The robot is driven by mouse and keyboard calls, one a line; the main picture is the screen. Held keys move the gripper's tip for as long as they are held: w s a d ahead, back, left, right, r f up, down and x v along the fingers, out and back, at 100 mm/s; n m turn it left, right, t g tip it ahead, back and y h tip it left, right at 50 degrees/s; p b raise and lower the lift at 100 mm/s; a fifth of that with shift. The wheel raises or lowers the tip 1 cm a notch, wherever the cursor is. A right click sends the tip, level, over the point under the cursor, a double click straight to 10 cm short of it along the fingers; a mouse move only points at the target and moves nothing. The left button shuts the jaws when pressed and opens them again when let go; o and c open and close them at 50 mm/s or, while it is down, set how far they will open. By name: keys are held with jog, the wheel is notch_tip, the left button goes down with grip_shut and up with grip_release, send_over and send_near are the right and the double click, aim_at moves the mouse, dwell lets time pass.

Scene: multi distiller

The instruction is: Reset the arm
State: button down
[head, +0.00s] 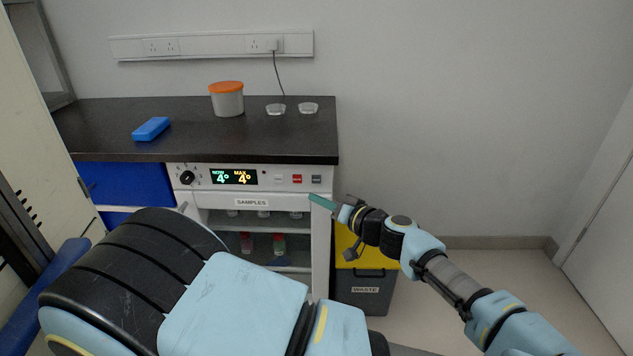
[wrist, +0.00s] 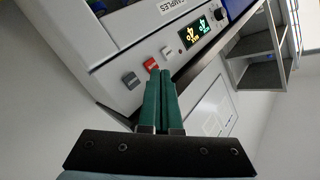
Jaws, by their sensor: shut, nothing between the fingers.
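My arm reaches in from the lower right in the head view. My gripper (head: 322,202) is at the front right corner of the sample cabinet (head: 251,177), a little below its control panel. In the wrist view the two green fingers of my gripper (wrist: 160,84) lie side by side, shut and empty. Their tips appear near a red button (wrist: 151,65) on the panel. I cannot tell whether they touch the cabinet.
The black counter (head: 200,137) holds an orange-lidded tub (head: 228,102), a blue box (head: 151,128) and two glass dishes. The cabinet shelves hold several small bottles. A yellow-topped waste bin (head: 365,290) stands right of the cabinet. The floor farther right is clear.

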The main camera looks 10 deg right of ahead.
dwell(0.4)
jog(key=s+a+f+n+g, duration=0.1)
jog(key=s+a+f+g, duration=0.15)
jog(key=a+g, duration=0.2)
jog(key=s+a+f+g+p, duration=0.1)
jog(key=s+a+f+g, duration=0.15)
jog(key=a, duration=0.25)
jog(key=s+a+f+n+g, duration=0.1)
jog(key=s+a+g, duration=0.2)
jog(key=a+g, duration=0.15)
jog(key=s+r+g+h, duration=0.2)
jog(key=s+g+h, duration=0.2)
jog(key=a+r+m+t+h+p, duration=0.1)
jog(key=r+t+h, duration=0.1)
jog(key=r, duration=0.7)
jog(key=w+a+r+m+t+h+p, duration=0.1)
jog(key=a+r+h, duration=0.1)
jog(key=r, duration=0.8)
jog(key=shift+w+r+m+t+h, duration=0.2)
jog(key=shift+r+m+t+h, duration=0.15)
jog(key=shift+h, duration=0.45)
